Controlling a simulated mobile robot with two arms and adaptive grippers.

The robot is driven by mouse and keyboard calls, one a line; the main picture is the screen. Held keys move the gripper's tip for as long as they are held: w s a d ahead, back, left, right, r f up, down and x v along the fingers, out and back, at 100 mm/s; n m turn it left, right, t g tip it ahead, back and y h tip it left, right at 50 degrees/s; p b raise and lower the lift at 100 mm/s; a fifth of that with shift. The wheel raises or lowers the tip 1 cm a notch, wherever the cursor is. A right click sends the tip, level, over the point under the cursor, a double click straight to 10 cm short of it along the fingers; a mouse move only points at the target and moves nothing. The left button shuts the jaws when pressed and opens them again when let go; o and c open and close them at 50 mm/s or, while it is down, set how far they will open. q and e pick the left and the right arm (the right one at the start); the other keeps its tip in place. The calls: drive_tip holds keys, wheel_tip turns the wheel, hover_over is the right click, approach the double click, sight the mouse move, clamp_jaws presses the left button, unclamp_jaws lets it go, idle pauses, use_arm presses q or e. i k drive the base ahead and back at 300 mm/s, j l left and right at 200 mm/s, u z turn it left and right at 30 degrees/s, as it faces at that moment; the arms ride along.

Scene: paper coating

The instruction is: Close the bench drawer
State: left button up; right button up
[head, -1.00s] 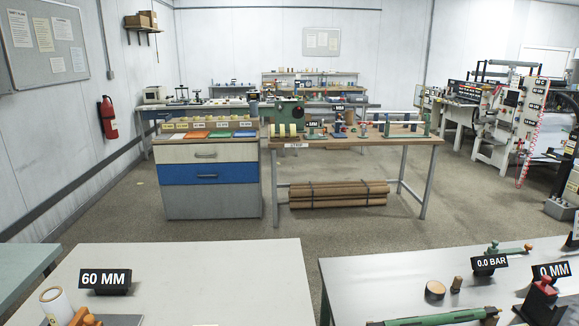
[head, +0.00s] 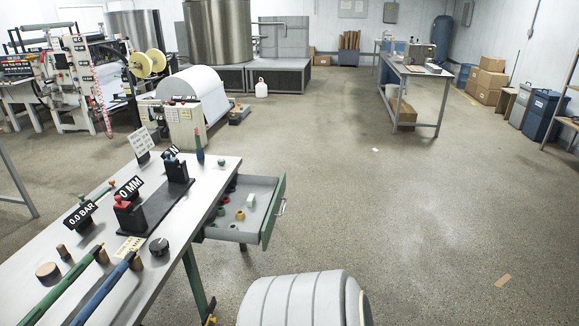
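The bench drawer (head: 274,222) stands pulled out from the right side of the grey-topped bench (head: 215,173). It has a green front with a metal handle (head: 282,207) facing right. Inside the open tray lie several small items, among them a white block (head: 250,201), a yellow ring and reddish and green pieces.
The bench top holds a black gauge stand marked 0 MM (head: 130,200), a 0.0 BAR sign (head: 81,214) and green and blue bars. A pale banded cylinder (head: 297,300) is at the bottom edge. Open floor (head: 400,190) lies right of the drawer.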

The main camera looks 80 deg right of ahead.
sight(258, 224)
drive_tip(key=z, duration=1.95)
